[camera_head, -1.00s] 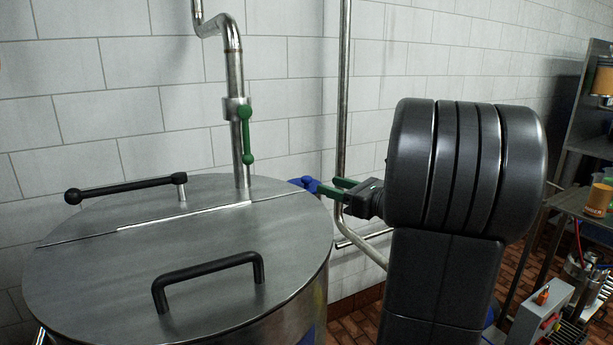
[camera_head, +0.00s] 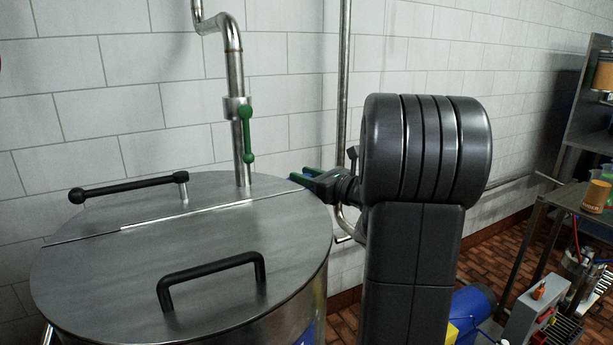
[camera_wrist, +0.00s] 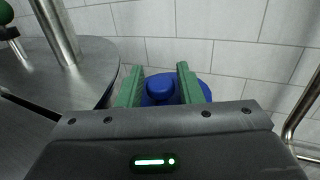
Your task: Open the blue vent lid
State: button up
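The blue vent lid (camera_wrist: 162,88) shows in the wrist view as a round blue cap with a raised knob. It lies between and beyond the two green fingers of my gripper (camera_wrist: 160,82). The fingers are apart, with a gap between each finger and the knob; I cannot tell how far the knob reaches in between them. In the head view my gripper (camera_head: 305,174) is at the right rear edge of the steel tank (camera_head: 130,255). There the lid is mostly hidden behind the gripper.
A vertical pipe (camera_head: 235,70) with a green valve handle (camera_head: 247,135) rises from the tank top. Two black handles (camera_head: 210,270) stand on the tank top. A thin wall pipe (camera_head: 343,90) runs behind my arm. A workbench (camera_head: 570,198) is at the right.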

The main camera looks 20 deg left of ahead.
grip_shut()
jog(key=shift+r, duration=0.1)
